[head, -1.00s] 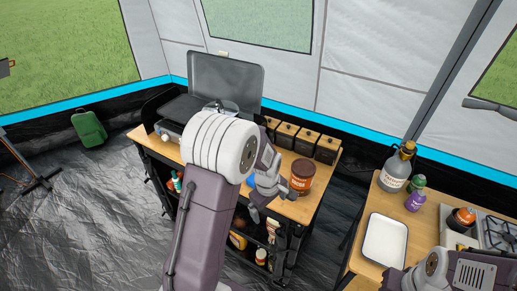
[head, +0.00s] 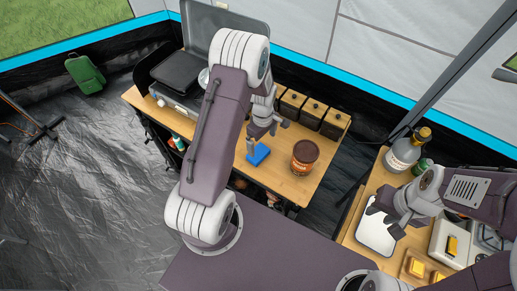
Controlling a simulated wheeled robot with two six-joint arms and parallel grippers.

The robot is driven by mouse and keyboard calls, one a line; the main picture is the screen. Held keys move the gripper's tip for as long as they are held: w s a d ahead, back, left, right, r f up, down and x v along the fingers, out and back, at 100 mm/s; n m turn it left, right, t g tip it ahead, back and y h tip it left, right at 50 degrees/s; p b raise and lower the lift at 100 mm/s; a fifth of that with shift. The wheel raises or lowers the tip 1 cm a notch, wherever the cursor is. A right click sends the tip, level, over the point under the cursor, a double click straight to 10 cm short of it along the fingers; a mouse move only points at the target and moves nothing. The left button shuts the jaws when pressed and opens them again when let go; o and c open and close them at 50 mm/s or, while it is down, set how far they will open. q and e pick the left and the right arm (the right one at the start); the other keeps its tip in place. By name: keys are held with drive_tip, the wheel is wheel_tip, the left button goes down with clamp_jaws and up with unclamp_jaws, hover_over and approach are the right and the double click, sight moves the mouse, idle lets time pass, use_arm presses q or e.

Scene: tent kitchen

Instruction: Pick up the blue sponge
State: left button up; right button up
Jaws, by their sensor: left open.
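The blue sponge (head: 258,155) lies on the wooden top of the low table (head: 226,168), left of a brown jar. My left gripper (head: 264,136) is open and points down just above and behind the sponge. It overlaps the sponge's far edge in the picture, and I cannot tell whether it touches. My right gripper (head: 385,222) is over the white tray on the right counter, with its fingers apart and nothing seen between them.
The brown jar (head: 304,157) stands right of the sponge. Several dark canisters (head: 312,112) line the table's back edge, and a stove with a raised lid (head: 223,22) is at the left. The right counter holds the white tray (head: 375,238) and a bottle (head: 403,150).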

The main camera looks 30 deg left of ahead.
sight(262, 155)
use_arm(q)
drive_tip(key=shift+f+p, duration=0.65)
drive_tip(key=shift+f, duration=1.1)
drive_tip(key=shift+s+f+p, duration=0.1)
drive_tip(key=shift+f+p, duration=0.25)
drive_tip(key=shift+f, duration=0.05)
wheel_tip(262, 155, down, 4)
drive_tip(key=shift+s+d+r+p, duration=0.1)
drive_tip(key=shift+p, duration=0.6)
drive_tip(key=shift+f, duration=0.35)
drive_tip(key=c, duration=1.1)
drive_tip(key=shift+r, duration=0.1)
drive_tip(key=shift+c, duration=0.2)
wheel_tip(262, 155, up, 28)
drive_tip(key=b, duration=0.4)
